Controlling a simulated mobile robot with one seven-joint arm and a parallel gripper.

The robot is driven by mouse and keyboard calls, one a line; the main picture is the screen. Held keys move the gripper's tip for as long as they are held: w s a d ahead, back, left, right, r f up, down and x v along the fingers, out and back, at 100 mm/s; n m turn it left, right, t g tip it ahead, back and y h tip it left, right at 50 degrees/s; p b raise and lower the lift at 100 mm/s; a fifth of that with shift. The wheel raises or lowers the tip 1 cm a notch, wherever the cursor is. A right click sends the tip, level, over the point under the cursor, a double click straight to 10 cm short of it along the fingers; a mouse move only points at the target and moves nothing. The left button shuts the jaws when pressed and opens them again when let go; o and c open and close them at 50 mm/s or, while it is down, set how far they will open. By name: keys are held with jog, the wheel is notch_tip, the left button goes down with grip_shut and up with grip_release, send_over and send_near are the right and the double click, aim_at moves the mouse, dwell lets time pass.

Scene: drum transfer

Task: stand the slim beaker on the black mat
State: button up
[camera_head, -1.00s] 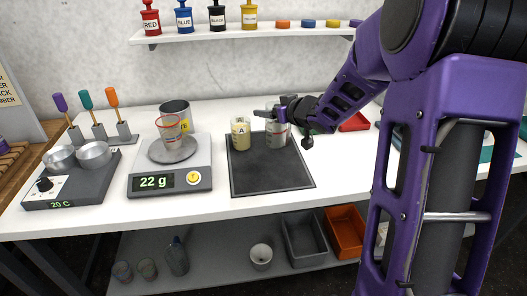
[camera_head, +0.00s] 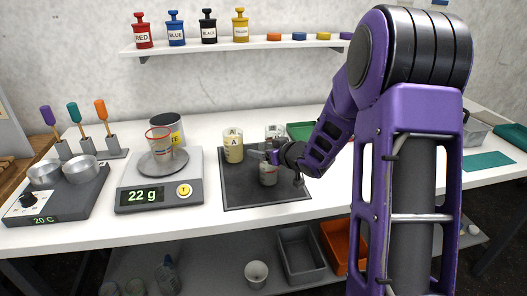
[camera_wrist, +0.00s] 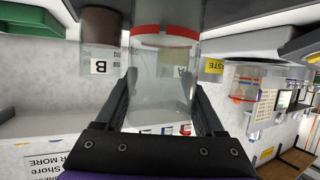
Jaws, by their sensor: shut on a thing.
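In the wrist view the beaker (camera_wrist: 160,85) stands between the two fingers (camera_wrist: 163,105), with a red band near the picture's top. I cannot tell whether its base touches the mat. Beaker A (camera_head: 233,148), with yellowish contents, stands at the mat's back left.
A scale (camera_head: 150,194) reading 22 g carries a red-marked beaker (camera_head: 158,140). A container with a yellow label (camera_head: 168,127) stands behind it. A hotplate (camera_head: 62,196) is at left. The mat's front left is clear. A green tray (camera_head: 300,131) lies behind.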

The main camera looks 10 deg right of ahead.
jog(key=shift+f, duration=0.1)
jog(key=o, duration=1.5)
jog(key=shift+c, duration=0.2)
jog(key=shift+s+d+r, duration=0.15)
jog(key=shift+s+r, duration=0.05)
jog(key=shift+r, duration=0.1)
jog(key=p+v, duration=0.1)
jog(key=v, duration=1)
jog(key=shift+s+p, duration=0.15)
jog(key=shift+p, duration=0.25)
jog(key=shift+d+r, duration=0.1)
